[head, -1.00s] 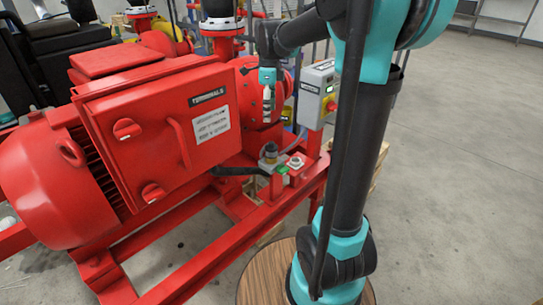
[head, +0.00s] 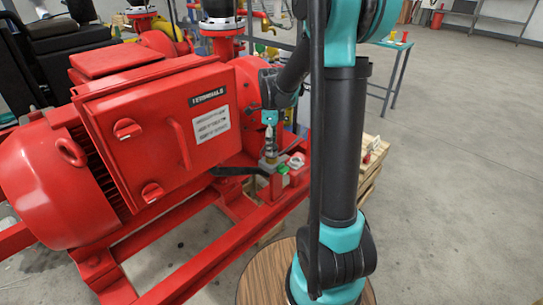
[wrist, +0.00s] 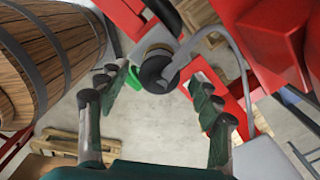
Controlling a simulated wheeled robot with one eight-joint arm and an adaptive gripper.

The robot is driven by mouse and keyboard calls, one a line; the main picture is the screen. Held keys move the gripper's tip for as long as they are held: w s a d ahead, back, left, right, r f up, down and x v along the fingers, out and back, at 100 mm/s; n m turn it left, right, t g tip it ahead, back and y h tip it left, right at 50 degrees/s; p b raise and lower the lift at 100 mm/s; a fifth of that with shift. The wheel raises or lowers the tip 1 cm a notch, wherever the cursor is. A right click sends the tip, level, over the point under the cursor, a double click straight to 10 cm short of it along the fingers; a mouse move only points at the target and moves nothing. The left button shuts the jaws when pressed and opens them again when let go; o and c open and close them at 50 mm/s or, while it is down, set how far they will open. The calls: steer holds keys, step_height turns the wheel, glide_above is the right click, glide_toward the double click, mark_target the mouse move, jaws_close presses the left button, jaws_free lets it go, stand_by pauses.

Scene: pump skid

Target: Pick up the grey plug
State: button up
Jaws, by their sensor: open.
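The grey plug (head: 268,160) stands upright on the red skid frame, beside the motor's terminal box in the head view. Its lower part shows there; its top is partly hidden by my gripper (head: 270,140), which is directly above it and pointing down. In the wrist view the plug (wrist: 158,68) appears from above as a dark round end with a grey body, with a cable beside it. My gripper (wrist: 161,88) is open, with its fingers apart on either side of the plug's image. I cannot tell whether the fingertips reach down past its top.
The red motor with its terminal box (head: 160,130) stands close on the left. A green part (head: 284,169) and a white-topped part (head: 296,161) sit just right of the plug. A wooden barrel (wrist: 50,60) fills the wrist view's left. A pallet (head: 368,172) stands behind my arm.

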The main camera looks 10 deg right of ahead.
steer(key=shift+f, duration=0.6)
steer(key=shift+c, duration=0.5)
steer(key=c, duration=1.3)
steer(key=shift+r, duration=0.1)
step_height(320, 180, up, 20)
steer(key=shift+f, duration=0.1)
